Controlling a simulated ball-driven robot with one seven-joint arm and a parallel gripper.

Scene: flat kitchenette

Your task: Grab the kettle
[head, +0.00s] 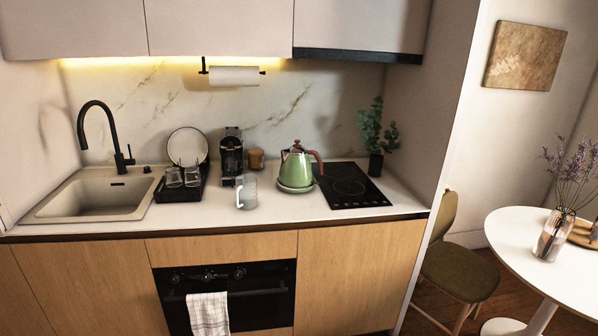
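A green kettle (296,170) with a brown curved handle on its right side stands upright on the countertop, just left of the black cooktop. It appears to rest on a round green base. My gripper is not visible in the head view, so I cannot see whether it is open or holding anything. The kettle is some distance in front of my camera, across open floor.
A glass mug (247,191) stands left of the kettle near the counter's front edge. A black coffee machine (231,157) and a dish rack (181,190) stand further left. A potted plant (376,135) stands behind the cooktop (350,187). A white table (545,260) is at right.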

